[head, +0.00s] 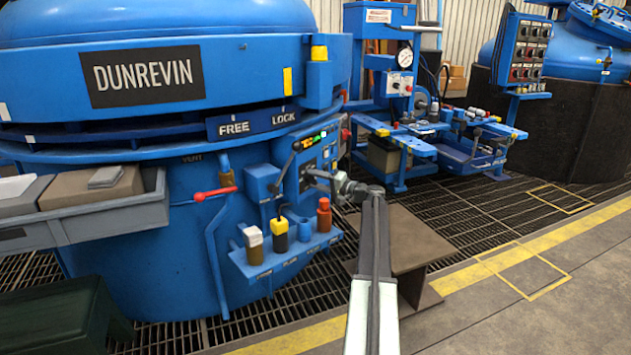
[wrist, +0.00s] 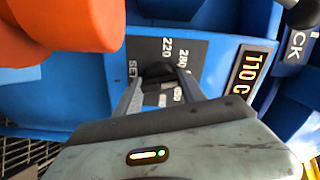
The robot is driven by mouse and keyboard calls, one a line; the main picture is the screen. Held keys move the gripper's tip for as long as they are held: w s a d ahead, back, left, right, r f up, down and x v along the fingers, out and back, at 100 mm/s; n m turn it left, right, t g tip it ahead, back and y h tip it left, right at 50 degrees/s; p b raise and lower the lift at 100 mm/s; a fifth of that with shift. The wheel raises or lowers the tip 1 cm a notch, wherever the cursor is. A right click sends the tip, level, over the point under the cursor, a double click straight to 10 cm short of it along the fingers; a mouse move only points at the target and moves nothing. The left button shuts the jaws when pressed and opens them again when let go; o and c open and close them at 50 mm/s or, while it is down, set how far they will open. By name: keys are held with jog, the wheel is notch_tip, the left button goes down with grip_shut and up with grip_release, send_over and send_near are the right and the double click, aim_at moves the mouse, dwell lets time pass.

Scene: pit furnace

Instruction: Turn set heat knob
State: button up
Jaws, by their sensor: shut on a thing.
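The set heat knob (wrist: 158,70) is a dark knob on a dark dial plate in the wrist view. In the head view my gripper (head: 316,177) reaches the front of the blue control panel (head: 322,158) on the furnace. There the knob is too small and covered to make out. The fingers hide part of the dial and some numbers.
A large orange part (wrist: 70,25) is close at the upper left.

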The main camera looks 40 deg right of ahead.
jog(key=m, duration=0.5)
jog(key=shift+s+m, duration=0.1)
jog(key=shift+m, duration=0.2)
jog(key=m, duration=0.5)
jog(key=shift+m, duration=0.3)
jog(key=o, duration=1.4)
jog(key=shift+c, duration=0.2)
jog(key=s+d, duration=0.1)
jog(key=s, duration=0.6)
jog(key=shift+s+d, duration=0.25)
jog(key=shift+s, duration=0.05)
